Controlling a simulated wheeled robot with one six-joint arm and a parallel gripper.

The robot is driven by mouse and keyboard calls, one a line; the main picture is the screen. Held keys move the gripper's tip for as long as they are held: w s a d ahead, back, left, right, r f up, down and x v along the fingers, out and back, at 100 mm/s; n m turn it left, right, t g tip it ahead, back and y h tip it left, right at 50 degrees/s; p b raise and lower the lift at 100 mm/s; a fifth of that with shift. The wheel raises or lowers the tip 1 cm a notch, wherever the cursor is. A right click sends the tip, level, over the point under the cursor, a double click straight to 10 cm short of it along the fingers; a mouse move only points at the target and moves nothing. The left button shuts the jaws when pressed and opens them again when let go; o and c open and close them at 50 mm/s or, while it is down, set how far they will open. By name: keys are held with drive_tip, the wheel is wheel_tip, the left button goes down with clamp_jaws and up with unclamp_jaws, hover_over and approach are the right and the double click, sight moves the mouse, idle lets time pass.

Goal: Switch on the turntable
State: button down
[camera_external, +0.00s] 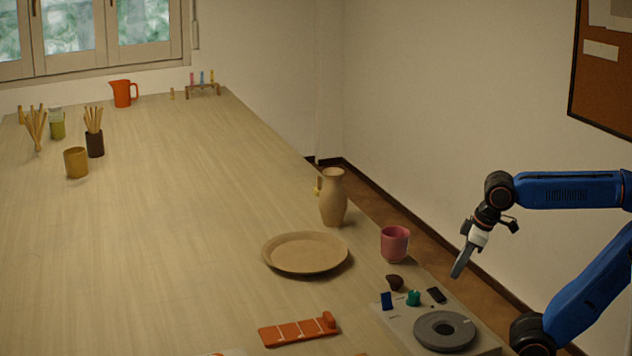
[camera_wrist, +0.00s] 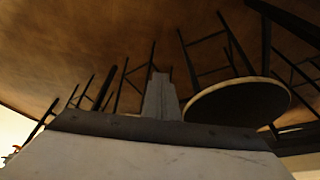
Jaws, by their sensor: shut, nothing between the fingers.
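The turntable (camera_external: 445,330) is a dark grey round disc with a hole at its centre. It sits on a pale flat base (camera_external: 393,318) at the table's near right corner. On the base behind the disc are a blue upright piece (camera_external: 387,301), a green knob (camera_external: 413,298) and a black flat piece (camera_external: 436,295). I cannot tell which one is the switch, or its state. My gripper (camera_external: 457,274) is shut and empty, pointing down and left in the air, apart from the controls. Its shut fingers also show in the wrist view (camera_wrist: 160,92); no turntable shows there.
A dark brown small piece (camera_external: 394,282) and a pink cup (camera_external: 395,243) stand behind the base. The middle of the table (camera_external: 190,220) is clear.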

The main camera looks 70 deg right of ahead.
drive_tip(key=w+a+r+n+g, duration=0.1)
drive_tip(key=w+a+r+n, duration=0.3)
drive_tip(key=a+r, duration=0.65)
wheel_tip(320, 180, up, 20)
drive_tip(key=n+g+h, duration=0.2)
drive_tip(key=n, duration=0.2)
hover_over(434, 289)
drive_tip(key=s+a, duration=0.2)
drive_tip(key=shift+w+d+r, duration=0.1)
drive_tip(key=f, duration=0.4)
drive_tip(key=w+d+f, duration=0.1)
drive_tip(key=f, duration=0.9)
drive_tip(key=shift+w+d, duration=0.2)
